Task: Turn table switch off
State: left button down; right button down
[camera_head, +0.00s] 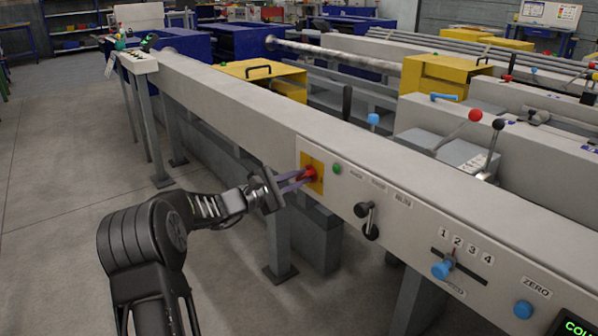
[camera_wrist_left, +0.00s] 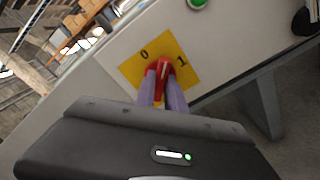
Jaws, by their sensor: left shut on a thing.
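The table switch is a red knob (camera_head: 309,173) on a yellow square plate (camera_head: 313,184) on the front of the long grey runout table (camera_head: 420,205). In the left wrist view the red knob (camera_wrist_left: 164,68) shows a white line, and the yellow plate (camera_wrist_left: 133,69) carries a 0 and a 1. I cannot tell exactly which mark the line points to. My left gripper (camera_head: 303,178) reaches the knob from the left and is shut on it. The fingers also show in the left wrist view (camera_wrist_left: 162,80), one on each side of the knob. My right gripper is not in view.
A green button (camera_head: 336,169) sits right of the plate. Farther right are a black lever (camera_head: 368,220), a blue slider knob (camera_head: 442,269) and a blue ZERO button (camera_head: 523,309). Table legs (camera_head: 279,235) stand below. The floor at left is clear.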

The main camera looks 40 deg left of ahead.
pick_arm(q)
jog(key=n+p, duration=0.6)
jog(key=shift+r, duration=0.15)
jog(key=n+p, duration=0.2)
jog(key=shift+n, duration=0.3)
jog(key=shift+f+n+p, duration=0.2)
jog(key=shift+n+p, duration=0.25)
jog(key=shift+n, duration=0.15)
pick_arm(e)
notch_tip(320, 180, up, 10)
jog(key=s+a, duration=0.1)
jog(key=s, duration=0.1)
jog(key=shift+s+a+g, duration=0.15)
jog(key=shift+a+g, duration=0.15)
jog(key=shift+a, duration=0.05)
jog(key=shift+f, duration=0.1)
pick_arm(q)
jog(key=c, duration=1.4)
grip_release()
jog(key=p+v, duration=0.1)
jog(key=v, duration=0.6)
jog(key=shift+s, duration=0.4)
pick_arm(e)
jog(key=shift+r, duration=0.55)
